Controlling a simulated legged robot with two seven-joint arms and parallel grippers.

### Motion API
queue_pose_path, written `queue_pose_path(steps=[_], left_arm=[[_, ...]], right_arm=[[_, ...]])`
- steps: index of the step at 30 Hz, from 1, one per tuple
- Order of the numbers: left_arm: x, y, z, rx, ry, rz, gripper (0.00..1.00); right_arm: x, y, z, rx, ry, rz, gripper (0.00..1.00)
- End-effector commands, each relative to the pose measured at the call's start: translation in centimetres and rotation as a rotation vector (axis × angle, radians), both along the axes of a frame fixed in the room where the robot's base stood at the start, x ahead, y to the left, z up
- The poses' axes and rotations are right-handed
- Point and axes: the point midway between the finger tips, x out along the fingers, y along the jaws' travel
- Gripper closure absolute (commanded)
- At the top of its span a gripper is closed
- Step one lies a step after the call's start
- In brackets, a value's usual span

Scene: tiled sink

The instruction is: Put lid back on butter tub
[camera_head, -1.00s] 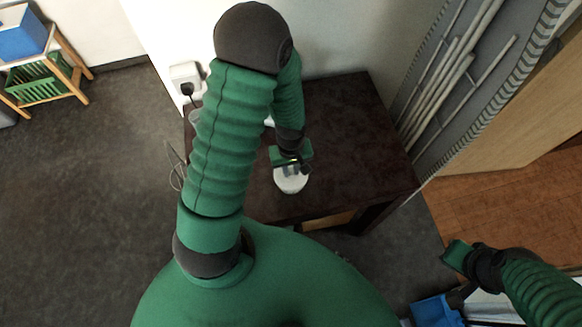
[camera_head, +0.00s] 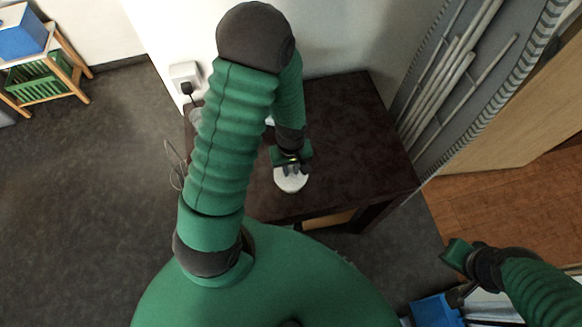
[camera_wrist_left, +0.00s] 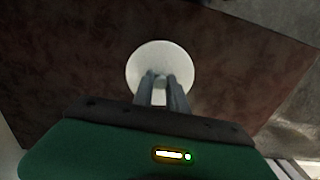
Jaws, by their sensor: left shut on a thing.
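A round white piece (camera_head: 291,182), which looks like the butter tub's lid, is at my left gripper over the dark table. In the left wrist view the round white piece (camera_wrist_left: 160,66) shows as a pale disc just beyond the fingers. My left gripper (camera_head: 291,170) is shut on it, with both grey fingers (camera_wrist_left: 162,88) close together at its near part. I cannot tell whether the tub is under the lid or whether they touch. My right gripper (camera_head: 455,254) is at the lower right, away from the table; its fingers do not show clearly.
The dark brown table (camera_head: 350,120) has bare top to the right of my left gripper. A white socket with a plug (camera_head: 186,78) is on the wall behind. Grey pipes (camera_head: 450,75) stand at the right. A blue bin (camera_head: 436,311) is at the bottom right.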

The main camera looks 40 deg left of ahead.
Motion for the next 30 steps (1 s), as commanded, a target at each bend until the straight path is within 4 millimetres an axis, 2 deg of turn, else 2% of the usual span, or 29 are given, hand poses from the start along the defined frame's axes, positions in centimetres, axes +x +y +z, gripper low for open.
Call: queue_pose_path(steps=[14,15,20,21,27,30], left_arm=[[0.03,0.00,-0.03,0.000,0.000,0.000,1.00],[0.03,0.00,-0.03,0.000,0.000,0.000,0.81],[0.03,0.00,-0.03,0.000,0.000,0.000,0.60],[0.03,0.00,-0.03,0.000,0.000,0.000,0.57],[0.03,0.00,-0.04,0.000,0.000,0.000,0.57],[0.01,0.00,-0.04,0.000,0.000,0.000,0.45]], right_arm=[[0.00,0.00,0.26,0.000,0.000,0.000,1.00],[0.00,0.00,0.26,0.000,0.000,0.000,1.00],[0.00,0.00,0.26,0.000,0.000,0.000,1.00],[0.00,0.00,0.26,0.000,0.000,0.000,1.00],[0.00,0.00,0.25,0.000,0.000,0.000,1.00],[0.00,0.00,0.25,0.000,0.000,0.000,1.00]])
